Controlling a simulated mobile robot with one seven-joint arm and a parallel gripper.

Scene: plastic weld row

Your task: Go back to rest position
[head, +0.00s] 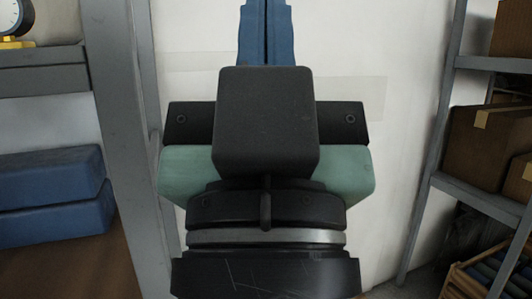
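My gripper (265,8) fills the middle of the head view, seen from behind and pointing up and away. Its two blue fingers lie side by side with only a thin dark line between them, so it looks shut, with nothing visible between them. The fingertips run to the top edge of the picture, so their very ends are cut off. The dark block and pale green housing of my wrist hide what is directly behind them.
A grey post (125,130) stands close on the left. Beside it are stacked blue blocks (50,195) and a gauge (15,18) on a ledge. On the right, a grey rack (475,195) holds cardboard boxes (490,138); a wooden crate (490,270) sits low. A pale wall (390,50) is behind.

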